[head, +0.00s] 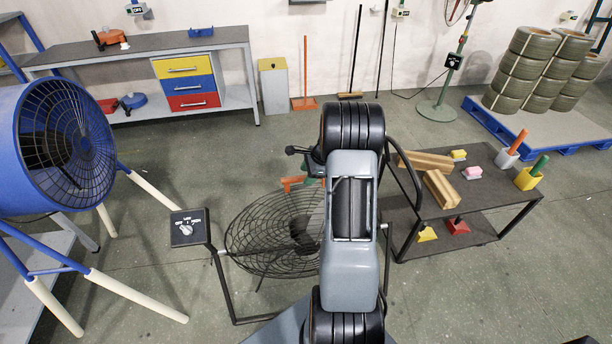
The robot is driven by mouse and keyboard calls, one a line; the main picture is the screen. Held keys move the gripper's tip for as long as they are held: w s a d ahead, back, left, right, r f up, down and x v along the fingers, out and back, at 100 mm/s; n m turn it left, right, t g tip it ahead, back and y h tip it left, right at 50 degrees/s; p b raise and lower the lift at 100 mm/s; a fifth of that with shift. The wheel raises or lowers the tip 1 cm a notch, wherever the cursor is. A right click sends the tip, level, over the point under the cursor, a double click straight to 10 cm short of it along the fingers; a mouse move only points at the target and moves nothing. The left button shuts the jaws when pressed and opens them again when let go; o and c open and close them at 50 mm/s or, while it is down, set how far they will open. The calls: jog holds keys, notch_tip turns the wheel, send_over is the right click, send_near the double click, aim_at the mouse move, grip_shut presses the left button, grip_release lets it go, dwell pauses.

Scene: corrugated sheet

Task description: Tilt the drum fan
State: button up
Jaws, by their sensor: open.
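A big blue drum fan (18,150) stands at the left, its dark round wire grille (68,140) facing right. It rests on blue tubes with pale sleeves. A second fan, a black wire-caged one (270,240), sits low in a black U-shaped frame (222,285) in front of me. Its cage faces mostly up. A control box (188,228) with a knob is at the frame's left. My arm crosses over this fan and hides its right part. My gripper (304,183) appears as orange parts beyond the arm, partly hidden, open and above the cage's far edge. I see no contact.
A dark cart (480,215) with wooden blocks (440,188) and brushes stands close on the right. A workbench (130,55) with coloured drawers is at the back left. A blue pallet (545,140) with coils is at the far right. The floor between the two fans is clear.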

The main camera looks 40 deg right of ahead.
jog(key=shift+w+a+f, duration=0.15)
jog(key=shift+w+f, duration=0.05)
jog(key=shift+f, duration=0.35)
grip_shut()
